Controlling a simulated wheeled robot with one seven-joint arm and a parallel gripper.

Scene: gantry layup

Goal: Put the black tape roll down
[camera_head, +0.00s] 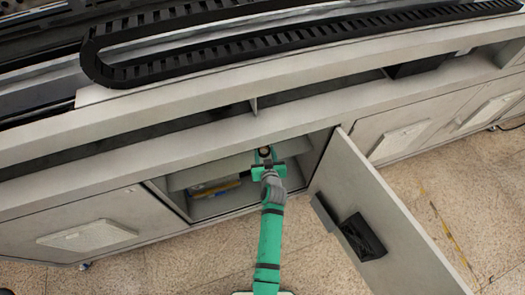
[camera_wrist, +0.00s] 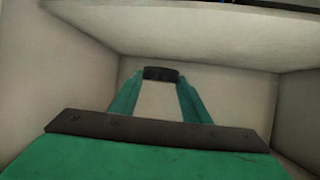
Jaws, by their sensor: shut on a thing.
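My gripper (camera_wrist: 160,76) is shut on the black tape roll (camera_wrist: 160,73), which shows as a short dark band between the fingertips in the wrist view. In the head view my gripper (camera_head: 265,156) reaches into the open cabinet, and the roll (camera_head: 265,154) is a small dark shape at its tips. In the wrist view pale walls stand to both sides and behind the roll, with a board above. I cannot tell whether the roll touches a surface.
The cabinet door (camera_head: 375,215) stands open to the right of my arm. A shelf edge (camera_head: 215,168) crosses the cabinet opening. Yellow and blue items (camera_head: 215,187) lie lower inside, to the left. A black cable chain (camera_head: 300,42) runs along the top of the bench.

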